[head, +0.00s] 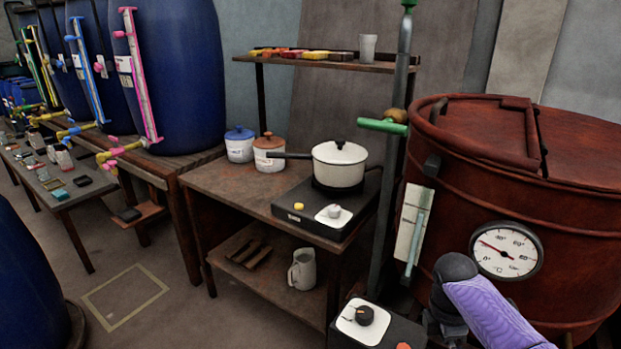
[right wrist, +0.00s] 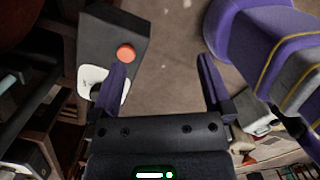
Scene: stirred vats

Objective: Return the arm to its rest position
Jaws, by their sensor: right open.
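My right arm (head: 490,310), purple with a dark joint, comes in at the lower right of the head view, in front of the rust-red vat (head: 560,240). My right gripper (right wrist: 163,72) shows in the right wrist view with its two purple fingers wide apart. Nothing is between them; floor shows beyond. Its fingers do not show clearly in the head view. A black control box (right wrist: 115,40) with an orange button lies beside the left finger in the wrist view. My left gripper is not in view.
A wooden bench (head: 225,186) carries a hotplate (head: 280,208) with a white pot (head: 340,165). A vertical pipe with a green handle (head: 383,126) stands by the vat.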

